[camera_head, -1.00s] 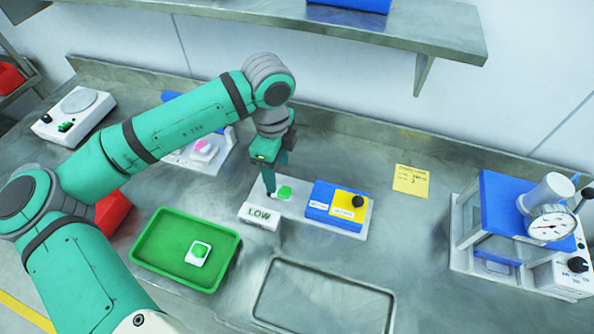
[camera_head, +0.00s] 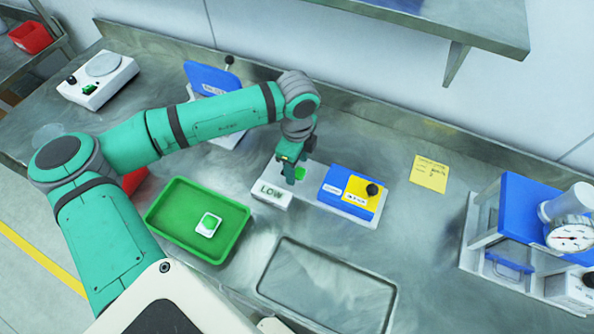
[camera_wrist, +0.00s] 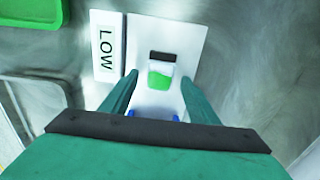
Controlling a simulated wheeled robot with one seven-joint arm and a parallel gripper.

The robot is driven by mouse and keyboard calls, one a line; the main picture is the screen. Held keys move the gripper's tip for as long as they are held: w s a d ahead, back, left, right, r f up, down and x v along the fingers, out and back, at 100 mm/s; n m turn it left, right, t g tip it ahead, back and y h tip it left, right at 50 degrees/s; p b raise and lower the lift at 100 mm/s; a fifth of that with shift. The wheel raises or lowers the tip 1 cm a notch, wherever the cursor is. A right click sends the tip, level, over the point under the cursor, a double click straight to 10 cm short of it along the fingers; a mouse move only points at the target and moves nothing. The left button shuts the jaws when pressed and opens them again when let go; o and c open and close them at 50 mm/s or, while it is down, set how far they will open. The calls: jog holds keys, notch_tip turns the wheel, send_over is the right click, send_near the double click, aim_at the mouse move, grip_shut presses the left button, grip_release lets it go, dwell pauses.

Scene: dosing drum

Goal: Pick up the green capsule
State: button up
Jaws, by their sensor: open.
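The green capsule (camera_wrist: 160,78) lies on the white LOW plate (camera_wrist: 143,35) in the wrist view, a small piece with a green part, a clear part and a dark end. In the head view, a bit of its green (camera_head: 300,173) shows beside my fingers. My gripper (camera_head: 291,179) is open over the plate, just behind the LOW sign (camera_head: 271,191). In the wrist view my gripper's fingers (camera_wrist: 159,88) stand on either side of the capsule with gaps; contact is not visible.
A blue and yellow box (camera_head: 352,189) with a black knob stands right of the capsule. A green tray (camera_head: 166,217) holds a white square with a green patch (camera_head: 207,224). A blue press with a gauge (camera_head: 571,237) stands far right. The recessed tray (camera_head: 325,285) in front is empty.

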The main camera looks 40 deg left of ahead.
jog(key=shift+f, duration=0.6)
jog(key=c, duration=1.2)
jog(key=shift+r, duration=0.15)
